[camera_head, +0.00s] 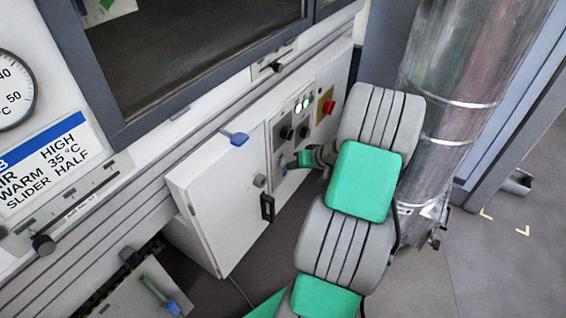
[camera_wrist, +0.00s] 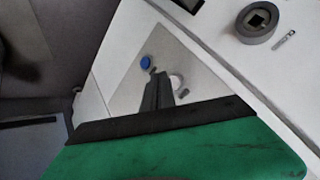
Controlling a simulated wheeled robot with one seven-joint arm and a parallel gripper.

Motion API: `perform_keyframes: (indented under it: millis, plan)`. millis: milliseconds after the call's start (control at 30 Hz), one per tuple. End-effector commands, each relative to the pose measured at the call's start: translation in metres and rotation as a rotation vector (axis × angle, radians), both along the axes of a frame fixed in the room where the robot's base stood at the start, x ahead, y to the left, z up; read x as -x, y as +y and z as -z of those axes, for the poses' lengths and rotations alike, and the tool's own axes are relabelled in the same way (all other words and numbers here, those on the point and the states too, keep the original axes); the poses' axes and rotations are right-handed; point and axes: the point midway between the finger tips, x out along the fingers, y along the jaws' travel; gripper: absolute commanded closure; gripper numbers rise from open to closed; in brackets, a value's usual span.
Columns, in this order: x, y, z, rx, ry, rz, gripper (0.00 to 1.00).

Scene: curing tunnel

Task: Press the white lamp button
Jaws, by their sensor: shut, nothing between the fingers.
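The white button (camera_wrist: 177,81) is a round pale disc on the grey panel plate in the wrist view. It shows just right of my fingertips and partly behind them. My gripper (camera_wrist: 158,78) is shut and empty, its dark fingers pointing at the plate. I cannot tell whether it touches the plate. A blue button (camera_wrist: 146,62) is to the upper left of the fingertips. In the head view my gripper (camera_head: 292,164) reaches to the lower part of the control panel (camera_head: 276,122), and I cannot make out the white button there.
A red stop button (camera_head: 328,107) on a yellow plate, lit lamps (camera_head: 302,104) and dark knobs (camera_head: 287,132) are on the panel. A white cabinet door (camera_head: 225,215) with a dark handle (camera_head: 267,207) is to the left. A shiny metal duct (camera_head: 455,90) stands right of my arm.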

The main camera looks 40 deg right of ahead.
Motion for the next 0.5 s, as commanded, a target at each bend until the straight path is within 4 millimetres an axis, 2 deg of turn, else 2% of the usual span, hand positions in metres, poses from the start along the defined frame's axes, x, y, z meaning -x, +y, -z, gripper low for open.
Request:
perform_keyframes:
  millis: [500]
  plan:
    - [-0.0049,0.0018,0.0002,-0.001,0.000,-0.001,1.00]
